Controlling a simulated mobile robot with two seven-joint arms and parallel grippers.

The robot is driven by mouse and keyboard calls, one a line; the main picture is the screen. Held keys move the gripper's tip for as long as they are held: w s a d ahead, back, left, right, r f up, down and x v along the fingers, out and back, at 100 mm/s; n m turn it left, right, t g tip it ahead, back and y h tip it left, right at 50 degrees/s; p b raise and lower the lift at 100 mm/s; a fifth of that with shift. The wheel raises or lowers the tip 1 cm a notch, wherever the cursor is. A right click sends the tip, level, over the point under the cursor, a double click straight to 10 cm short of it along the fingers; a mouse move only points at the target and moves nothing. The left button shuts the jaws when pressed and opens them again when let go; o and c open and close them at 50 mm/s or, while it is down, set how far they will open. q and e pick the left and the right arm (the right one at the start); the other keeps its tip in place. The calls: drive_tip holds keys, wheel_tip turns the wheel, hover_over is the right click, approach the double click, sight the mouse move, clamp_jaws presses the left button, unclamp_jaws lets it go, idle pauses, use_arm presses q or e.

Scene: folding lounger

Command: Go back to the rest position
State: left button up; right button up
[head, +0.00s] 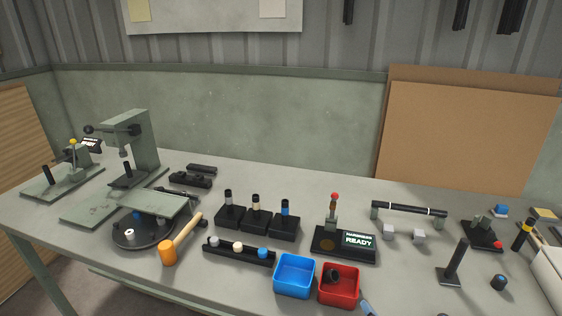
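Neither of my grippers shows in the head view, and no part of my arms can be made out. The workbench (196,275) fills the lower part of the view. A green press (143,150) and a small fixture with a yellow knob (62,176) stand at its left. A mallet (182,239) with an orange head lies by a round black turntable (123,242). A blue bin (294,277) looks empty. A red bin (338,287) beside it holds a black part.
Several black blocks with ringed pegs (257,220) stand mid-bench. A rail (240,251) with coloured caps lies in front. A red-knobbed fixture (336,239) has a READY display. A black bar (408,208) on supports and an upright black post (455,262) are right. Brown boards (465,135) lean behind.

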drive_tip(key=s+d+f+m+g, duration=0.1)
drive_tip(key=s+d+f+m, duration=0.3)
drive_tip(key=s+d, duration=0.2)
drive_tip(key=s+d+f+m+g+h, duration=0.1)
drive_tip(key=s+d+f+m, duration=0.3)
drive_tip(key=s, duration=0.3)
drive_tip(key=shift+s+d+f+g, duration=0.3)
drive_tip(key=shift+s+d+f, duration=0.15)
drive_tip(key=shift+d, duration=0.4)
